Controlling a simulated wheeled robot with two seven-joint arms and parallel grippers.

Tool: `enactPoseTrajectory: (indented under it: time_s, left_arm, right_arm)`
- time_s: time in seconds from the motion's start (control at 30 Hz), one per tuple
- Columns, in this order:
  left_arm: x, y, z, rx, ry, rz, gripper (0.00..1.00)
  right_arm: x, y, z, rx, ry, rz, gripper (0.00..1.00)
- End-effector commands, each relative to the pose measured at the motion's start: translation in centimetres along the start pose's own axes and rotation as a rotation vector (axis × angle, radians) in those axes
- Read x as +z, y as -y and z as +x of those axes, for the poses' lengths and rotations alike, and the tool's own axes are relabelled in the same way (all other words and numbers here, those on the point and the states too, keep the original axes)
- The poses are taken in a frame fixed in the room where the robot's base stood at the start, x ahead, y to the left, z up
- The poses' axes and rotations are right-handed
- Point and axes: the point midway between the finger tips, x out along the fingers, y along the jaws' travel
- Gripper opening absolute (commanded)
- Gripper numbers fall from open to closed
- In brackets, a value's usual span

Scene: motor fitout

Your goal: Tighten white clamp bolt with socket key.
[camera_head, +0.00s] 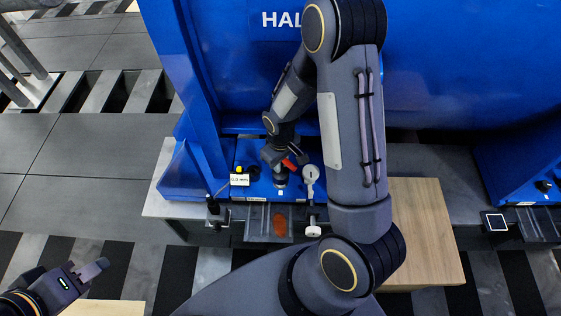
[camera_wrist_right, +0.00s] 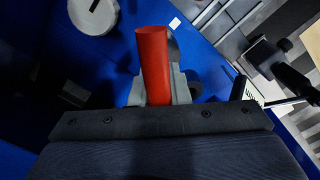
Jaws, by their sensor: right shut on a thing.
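The socket key with the red handle (camera_head: 289,164) is in my right gripper (camera_head: 279,157), low over the blue motor base. In the right wrist view the red handle (camera_wrist_right: 153,65) stands up between the jaws, with grey metal parts around its lower end. The key's lower end and the white clamp bolt cannot be made out clearly. A grey cylindrical piece (camera_head: 280,180) is directly below the gripper; I cannot tell whether the key touches it. My left gripper (camera_head: 88,271) is away at the lower left, holding nothing visible.
A dial gauge (camera_head: 311,172) stands close right of my right gripper. A small display reading 0.0 mm (camera_head: 240,180) is to its left. A grey tray (camera_head: 257,222) with a reddish-brown patch lies in front. A wooden board (camera_head: 425,235) is at right. The large blue housing (camera_head: 235,70) rises behind.

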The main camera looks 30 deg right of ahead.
Motion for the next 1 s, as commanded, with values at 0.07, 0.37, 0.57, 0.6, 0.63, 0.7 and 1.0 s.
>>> enactPoseTrajectory:
  time_s: [0.07, 0.37, 0.57, 0.6, 0.63, 0.7, 1.0]
  left_arm:
    - [0.1, 0.1, 0.2, 0.0, 0.0, 0.0, 0.36]
    - [0.3, 0.3, 0.6, 0.0, 0.0, 0.0, 0.36]
    - [0.4, 0.4, 0.9, 0.0, 0.0, 0.0, 0.36]
    - [0.5, 0.4, 0.9, 0.0, 0.0, 0.0, 0.36]
    - [0.5, 0.4, 0.9, 0.0, 0.0, 0.0, 0.36]
    - [0.5, 0.5, 1.1, 0.0, 0.0, 0.0, 0.36]
    - [0.7, 0.7, 1.5, 0.0, 0.0, 0.0, 0.36]
  right_arm:
    - [0.0, 0.0, 0.2, 0.0, -0.001, 0.0, 0.0]
    - [0.0, 0.0, 0.8, 0.0, -0.001, 0.0, 0.0]
    - [0.0, 0.0, 1.2, 0.0, -0.001, 0.0, 0.0]
    - [0.0, 0.0, 1.3, 0.0, -0.001, 0.0, 0.0]
    - [0.0, 0.0, 1.3, 0.0, -0.001, 0.0, 0.0]
    - [0.0, 0.0, 1.5, 0.0, -0.001, 0.0, 0.0]
    - [0.0, 0.0, 2.1, 0.0, -0.001, 0.0, 0.0]
